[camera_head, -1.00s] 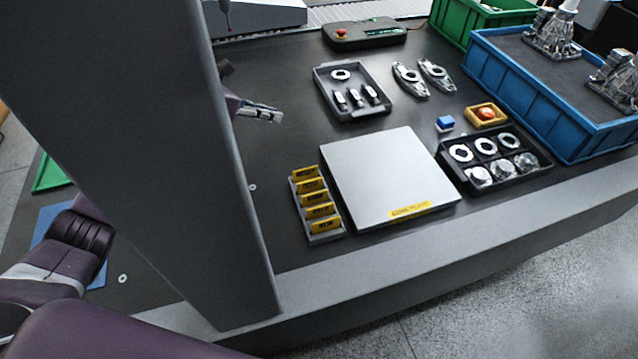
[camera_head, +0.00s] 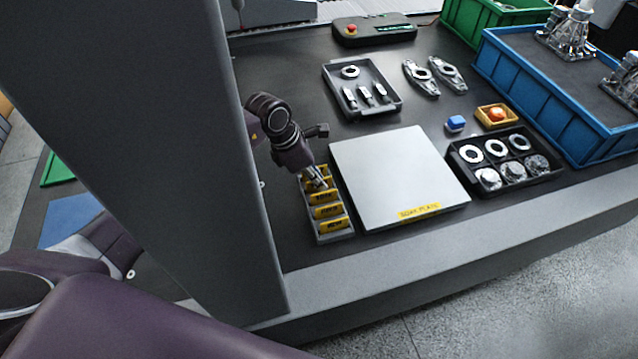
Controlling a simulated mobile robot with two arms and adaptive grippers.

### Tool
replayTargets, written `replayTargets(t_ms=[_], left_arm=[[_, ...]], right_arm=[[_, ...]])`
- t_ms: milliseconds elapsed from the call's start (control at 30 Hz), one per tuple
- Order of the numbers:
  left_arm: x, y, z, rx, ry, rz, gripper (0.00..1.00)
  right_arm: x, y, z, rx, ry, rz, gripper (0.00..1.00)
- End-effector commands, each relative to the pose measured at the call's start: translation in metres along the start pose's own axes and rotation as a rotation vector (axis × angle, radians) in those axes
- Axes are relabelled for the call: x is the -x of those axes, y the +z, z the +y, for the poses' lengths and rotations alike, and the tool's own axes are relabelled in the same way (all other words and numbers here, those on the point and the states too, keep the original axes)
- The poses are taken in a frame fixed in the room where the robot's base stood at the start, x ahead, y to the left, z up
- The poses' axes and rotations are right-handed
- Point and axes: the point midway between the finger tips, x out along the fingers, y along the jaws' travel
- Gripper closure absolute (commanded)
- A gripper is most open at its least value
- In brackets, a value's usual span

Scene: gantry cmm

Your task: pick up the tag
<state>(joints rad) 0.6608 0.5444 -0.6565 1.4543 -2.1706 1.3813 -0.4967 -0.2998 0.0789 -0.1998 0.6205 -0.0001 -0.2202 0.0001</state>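Yellow tags with dark lettering stand in a row in a narrow grey rack (camera_head: 337,238) left of the pale plate. The front tags, such as the frontmost tag (camera_head: 333,225), show clearly. My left gripper (camera_head: 319,184) comes down from behind the grey column, with its fingertips at the rear part of the rack. It covers much of the rear tags. The fingers are small and overlap the tags, so I cannot tell whether they are open, shut or touching one. My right gripper is not in view.
The large grey column (camera_head: 170,130) blocks the left of the view. The pale plate (camera_head: 398,175) lies close to the rack's right. Beyond are a dark tray (camera_head: 372,110), a compartment tray (camera_head: 515,182) and a blue crate (camera_head: 545,110).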

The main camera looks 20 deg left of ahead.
Motion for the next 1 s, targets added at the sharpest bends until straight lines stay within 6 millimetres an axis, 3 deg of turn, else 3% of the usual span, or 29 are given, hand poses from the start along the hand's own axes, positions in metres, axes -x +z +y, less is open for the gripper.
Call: replayTargets(t_ms=[300, 433, 833, 1000], left_arm=[[-0.009, -0.001, 0.0, -0.001, 0.0, 0.0, 0.88], [-0.009, -0.001, 0.0, -0.001, 0.0, 0.0, 1.0], [-0.008, 0.0, 0.0, -0.001, 0.0, -0.001, 1.0], [0.002, 0.005, 0.002, -0.001, 0.003, -0.002, 1.0]], right_arm=[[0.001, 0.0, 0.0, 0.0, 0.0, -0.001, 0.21], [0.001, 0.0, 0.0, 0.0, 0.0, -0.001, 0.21], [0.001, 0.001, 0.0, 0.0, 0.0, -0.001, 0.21], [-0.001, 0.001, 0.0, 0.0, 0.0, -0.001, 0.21]])
